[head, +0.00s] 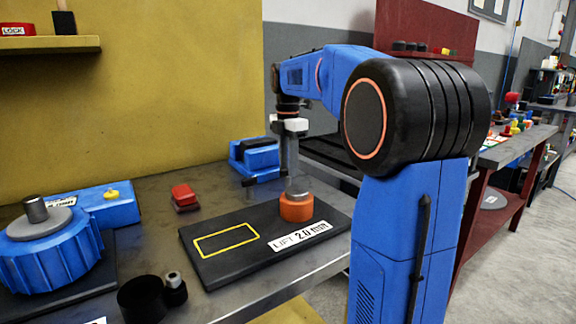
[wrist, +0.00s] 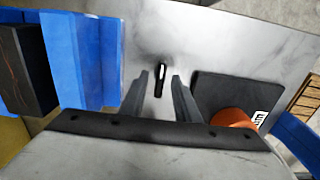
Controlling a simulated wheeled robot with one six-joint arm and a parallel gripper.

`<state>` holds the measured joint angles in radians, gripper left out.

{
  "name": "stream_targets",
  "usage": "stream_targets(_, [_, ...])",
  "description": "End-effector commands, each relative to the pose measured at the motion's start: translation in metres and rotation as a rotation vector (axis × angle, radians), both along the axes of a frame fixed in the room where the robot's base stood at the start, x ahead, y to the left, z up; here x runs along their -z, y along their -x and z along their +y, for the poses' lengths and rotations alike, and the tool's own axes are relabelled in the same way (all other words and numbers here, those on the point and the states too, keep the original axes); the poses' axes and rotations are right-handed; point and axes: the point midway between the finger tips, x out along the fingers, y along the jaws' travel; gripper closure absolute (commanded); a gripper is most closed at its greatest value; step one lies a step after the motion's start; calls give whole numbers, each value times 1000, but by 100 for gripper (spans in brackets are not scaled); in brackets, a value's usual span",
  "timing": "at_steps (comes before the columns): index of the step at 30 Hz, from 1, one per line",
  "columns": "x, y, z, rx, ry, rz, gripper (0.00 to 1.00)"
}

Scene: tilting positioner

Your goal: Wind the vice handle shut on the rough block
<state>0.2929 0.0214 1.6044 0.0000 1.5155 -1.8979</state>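The blue vice (head: 262,160) stands at the back of the bench, and its blue body fills the left of the wrist view (wrist: 92,55). A dark block (wrist: 22,68), which looks like the rough block, sits against the blue part there. A small black bar with a pale stripe (wrist: 162,80), probably the vice handle, shows beyond and between my fingers. My gripper (wrist: 161,92) is open, with nothing visibly held. In the head view my gripper (head: 291,165) points down just right of the vice. Whether a finger touches the bar cannot be told.
A black plate (head: 195,262) with a yellow outline lies in front, with an orange cylinder (head: 297,208) on it close to my gripper. A red block (head: 184,196) lies left. A blue round fixture (head: 50,255) and black cups (head: 142,299) stand front left.

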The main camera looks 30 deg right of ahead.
Motion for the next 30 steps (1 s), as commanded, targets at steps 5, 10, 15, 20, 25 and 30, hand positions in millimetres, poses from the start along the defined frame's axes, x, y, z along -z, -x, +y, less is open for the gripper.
stream_targets(5, [0, 0, 0, 0, 0, 0, 83])
stream_targets(10, [0, 0, 0, 0, 0, 0, 100])
stream_targets(15, [0, 0, 0, 7, 0, 0, 100])
stream_targets(20, [0, 0, 0, 46, 0, 0, 100])
stream_targets(25, [0, 0, 0, 138, 0, 0, 100])
stream_targets(30, [0, 0, 0, 279, 0, 0, 100])
